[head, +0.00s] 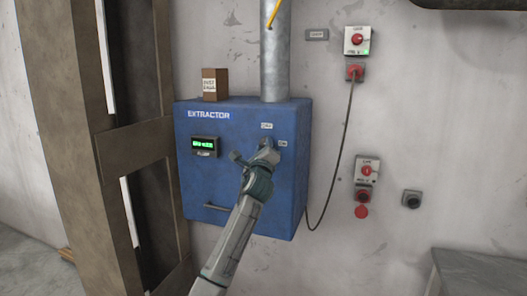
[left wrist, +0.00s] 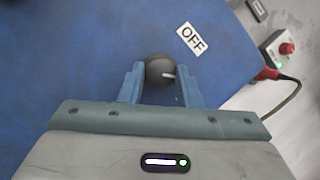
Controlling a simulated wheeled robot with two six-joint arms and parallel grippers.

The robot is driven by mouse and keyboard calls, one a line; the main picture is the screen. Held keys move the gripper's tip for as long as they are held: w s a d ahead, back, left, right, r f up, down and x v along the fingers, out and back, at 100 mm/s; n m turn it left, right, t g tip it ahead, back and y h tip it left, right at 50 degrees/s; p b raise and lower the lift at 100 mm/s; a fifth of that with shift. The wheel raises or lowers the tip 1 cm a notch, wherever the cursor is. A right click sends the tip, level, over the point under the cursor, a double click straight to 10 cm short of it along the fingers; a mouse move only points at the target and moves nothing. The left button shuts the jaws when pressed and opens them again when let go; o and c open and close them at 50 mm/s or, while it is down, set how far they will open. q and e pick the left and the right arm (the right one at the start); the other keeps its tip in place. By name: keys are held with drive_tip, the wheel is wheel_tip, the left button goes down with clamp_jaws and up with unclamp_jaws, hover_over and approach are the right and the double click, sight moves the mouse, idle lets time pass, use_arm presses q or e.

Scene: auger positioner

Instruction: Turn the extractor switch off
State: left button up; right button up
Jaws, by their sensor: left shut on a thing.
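The blue extractor box (head: 230,175) hangs on the wall, with a lit green display (head: 204,144) on its front. A white mark on the knob points right in that view. The OFF label (left wrist: 192,38) lies up and right of the knob. In the head view my gripper largely hides the knob. My right gripper is not in view.
Right of the box are an upper wall switch (head: 357,41) and a red plug (head: 354,72) with a hanging cable. A lower switch (head: 367,170) is further right. A small brown box (head: 215,84) and a metal duct (head: 275,60) are on top. A wooden post (head: 75,120) stands left.

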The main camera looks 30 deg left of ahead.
use_arm(q)
drive_tip(key=n, duration=0.2)
drive_tip(key=n+g, duration=0.1)
drive_tip(key=n, duration=0.1)
drive_tip(key=n+g+y+p, duration=0.1)
drive_tip(key=n, duration=0.1)
drive_tip(key=shift+d+r+n, duration=0.15)
drive_tip(key=shift+r+n, duration=0.1)
drive_tip(key=shift+n, duration=0.15)
drive_tip(key=n+g+p, duration=0.1)
drive_tip(key=n, duration=0.1)
drive_tip(key=n+g+p, duration=0.1)
drive_tip(key=n, duration=0.2)
drive_tip(key=shift+h, duration=0.3)
drive_tip(key=shift+n+g, duration=0.3)
drive_tip(key=shift+n, duration=0.1)
drive_tip(key=o, duration=1)
drive_tip(key=shift+c, duration=0.2)
